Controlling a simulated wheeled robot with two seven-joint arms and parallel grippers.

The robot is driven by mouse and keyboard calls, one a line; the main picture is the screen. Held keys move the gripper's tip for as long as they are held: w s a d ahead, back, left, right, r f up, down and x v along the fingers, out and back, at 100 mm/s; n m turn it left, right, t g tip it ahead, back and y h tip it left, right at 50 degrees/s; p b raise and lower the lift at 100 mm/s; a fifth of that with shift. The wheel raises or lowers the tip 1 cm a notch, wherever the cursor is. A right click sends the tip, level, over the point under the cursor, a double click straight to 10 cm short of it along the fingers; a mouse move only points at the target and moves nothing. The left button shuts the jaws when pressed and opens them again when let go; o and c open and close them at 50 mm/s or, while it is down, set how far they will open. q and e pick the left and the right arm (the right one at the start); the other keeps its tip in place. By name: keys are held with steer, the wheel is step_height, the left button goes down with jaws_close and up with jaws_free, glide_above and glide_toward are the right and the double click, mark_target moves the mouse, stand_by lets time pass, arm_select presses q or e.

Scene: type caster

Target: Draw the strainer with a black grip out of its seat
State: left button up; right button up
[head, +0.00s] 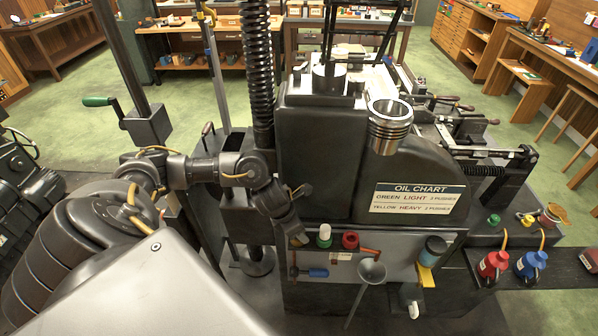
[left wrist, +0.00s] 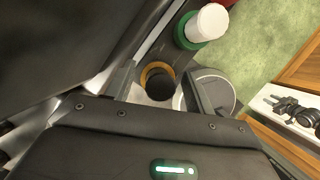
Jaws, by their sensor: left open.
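The strainer's black grip (left wrist: 161,86) shows in the left wrist view as a dark round end with an orange-brown ring around it. It sits in its seat on the machine's front shelf. My left gripper (left wrist: 158,88) is open, with one finger on each side of the grip; I cannot tell whether either finger touches it. In the head view my left gripper (head: 297,234) points down at the left end of the shelf and hides most of the strainer. The strainer's body below the grip is hidden. My right gripper is not in view.
A white-topped green piece (head: 324,237) and a red piece (head: 350,240) stand just right of my left gripper. A grey funnel (head: 371,271) hangs at the shelf front. Red (head: 492,264) and blue (head: 531,264) oil cans stand at right. A black coil column (head: 257,70) rises behind my arm.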

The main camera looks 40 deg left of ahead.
arm_select(q)
jaws_close()
stand_by(0.5)
steer(key=shift+r+p, duration=0.45)
steer(key=shift+r, duration=0.2)
steer(key=shift+r+p, duration=1.75)
steer(key=shift+r, duration=0.6)
